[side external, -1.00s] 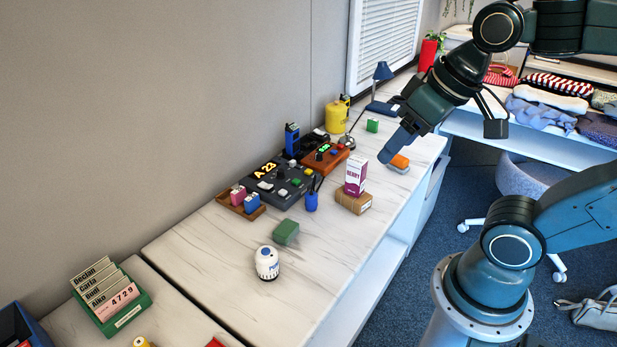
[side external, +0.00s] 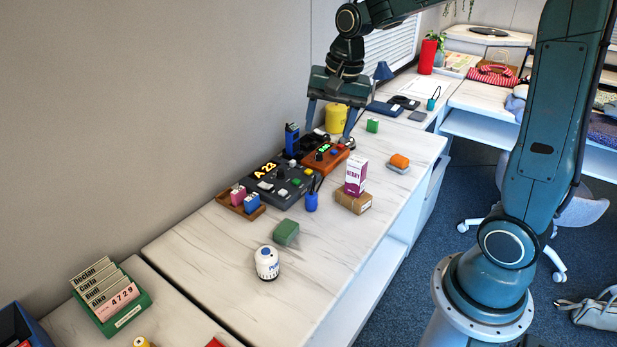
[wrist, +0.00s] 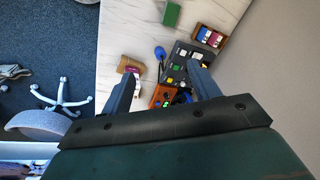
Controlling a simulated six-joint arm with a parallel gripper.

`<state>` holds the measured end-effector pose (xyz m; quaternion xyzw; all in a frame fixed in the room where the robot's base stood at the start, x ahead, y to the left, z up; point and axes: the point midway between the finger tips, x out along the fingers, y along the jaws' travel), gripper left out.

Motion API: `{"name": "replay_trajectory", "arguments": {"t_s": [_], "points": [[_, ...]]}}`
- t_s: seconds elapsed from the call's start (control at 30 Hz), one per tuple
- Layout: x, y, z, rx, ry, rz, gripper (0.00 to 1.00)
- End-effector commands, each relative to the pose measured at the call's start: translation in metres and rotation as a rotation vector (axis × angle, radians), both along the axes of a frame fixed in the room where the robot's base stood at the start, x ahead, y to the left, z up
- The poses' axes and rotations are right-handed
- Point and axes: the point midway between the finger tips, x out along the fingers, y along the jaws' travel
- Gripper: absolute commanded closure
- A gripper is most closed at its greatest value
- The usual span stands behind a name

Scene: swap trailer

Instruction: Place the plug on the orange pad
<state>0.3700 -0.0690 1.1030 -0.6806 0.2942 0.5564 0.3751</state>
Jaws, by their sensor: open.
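No thing can be surely told as the plug. A small grey-black round piece (side external: 349,144) lies beside the orange-brown console (side external: 320,160), partly behind a finger; I cannot tell whether it is the plug. An orange block on a light grey base (side external: 399,161) lies near the table's front edge, right of the console; it is the likeliest orange pad. My gripper (side external: 329,130) is open and empty, fingers pointing down, above the back of the console. In the wrist view, the console (wrist: 161,97) shows between my open fingertips (wrist: 158,85). The orange block is not seen there.
A grey console (side external: 283,183), a blue radio (side external: 291,138) and a yellow canister (side external: 336,118) crowd the wall side. A purple-white box (side external: 355,174) stands on a brown box (side external: 353,202). A green block (side external: 372,125) lies behind.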

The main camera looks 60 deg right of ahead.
Motion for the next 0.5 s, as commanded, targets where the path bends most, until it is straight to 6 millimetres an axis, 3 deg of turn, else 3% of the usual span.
{"name": "replay_trajectory", "arguments": {"t_s": [0.5], "points": [[0.071,-0.062,-0.094,0.126,0.144,-0.475,0.39]]}}
